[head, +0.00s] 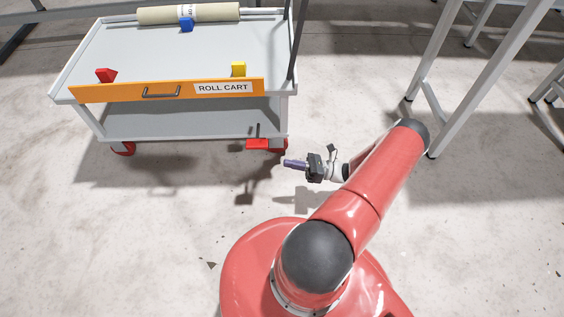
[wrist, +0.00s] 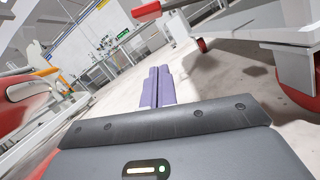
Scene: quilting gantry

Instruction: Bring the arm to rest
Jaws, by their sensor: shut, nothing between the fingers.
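My gripper (head: 285,163) is at the middle of the head view, in front of the cart's right front corner and apart from it. Its purple fingers point left in that view. In the wrist view the two fingers (wrist: 158,72) lie side by side, shut with nothing between them. My red arm is bent, with its elbow out to the right and the forearm folded back to the left.
A grey roll cart (head: 193,123) with an orange front panel stands ahead on the left, carrying a beige roll (head: 215,13) and red, blue and yellow blocks. A red caster (wrist: 202,45) is close by. Grey frame legs (head: 480,85) stand right. Floor on the left is clear.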

